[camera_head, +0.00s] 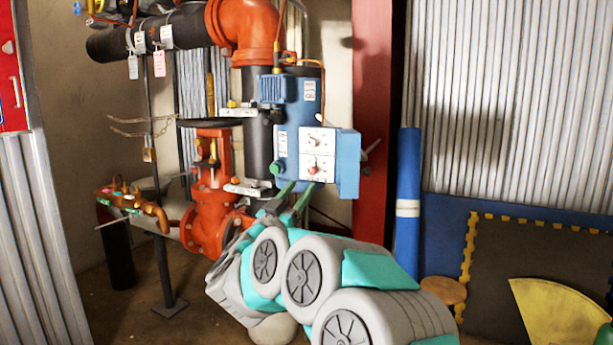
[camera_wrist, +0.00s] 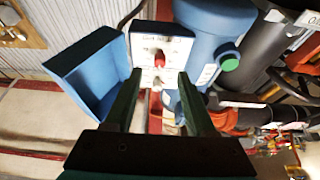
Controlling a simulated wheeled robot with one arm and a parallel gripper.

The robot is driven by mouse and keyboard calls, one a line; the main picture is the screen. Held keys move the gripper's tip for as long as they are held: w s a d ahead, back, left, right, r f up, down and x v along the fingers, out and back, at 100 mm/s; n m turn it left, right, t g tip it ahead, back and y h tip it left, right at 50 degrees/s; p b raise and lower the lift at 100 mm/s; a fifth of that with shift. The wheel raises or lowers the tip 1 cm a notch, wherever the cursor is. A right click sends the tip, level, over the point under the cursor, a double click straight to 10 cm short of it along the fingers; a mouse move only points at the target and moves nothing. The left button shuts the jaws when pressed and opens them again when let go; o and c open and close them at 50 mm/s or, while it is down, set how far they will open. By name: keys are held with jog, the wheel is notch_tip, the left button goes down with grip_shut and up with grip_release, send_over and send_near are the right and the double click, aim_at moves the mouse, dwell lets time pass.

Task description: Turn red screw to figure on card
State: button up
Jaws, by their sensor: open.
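The red screw (camera_head: 313,169) sits on the lower white panel of a blue box (camera_head: 347,165) on the riser. Above it is another white panel with a dark round dial (camera_head: 317,141). In the wrist view the red screw (camera_wrist: 159,57) stands out from a white panel with small print and marks. My gripper (camera_head: 301,187) is open, its green fingers just below and in front of the panel. In the wrist view my gripper (camera_wrist: 157,82) has its fingertips either side of the screw's line, apart from it. I cannot tell which card bears the figure; no figure is readable.
A green knob (camera_head: 277,167) is left of the panels on the blue cylinder (camera_wrist: 214,35). An orange valve (camera_head: 209,190) stands left of my gripper. White tags (camera_head: 166,37) and a pink tag (camera_head: 159,64) hang from the dark pipe. A red post (camera_head: 371,105) rises behind the box.

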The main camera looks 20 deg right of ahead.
aim_at(311, 173)
jog(key=x, duration=0.6)
jog(key=shift+w+d+r, duration=0.2)
grip_shut()
dwell(0.4)
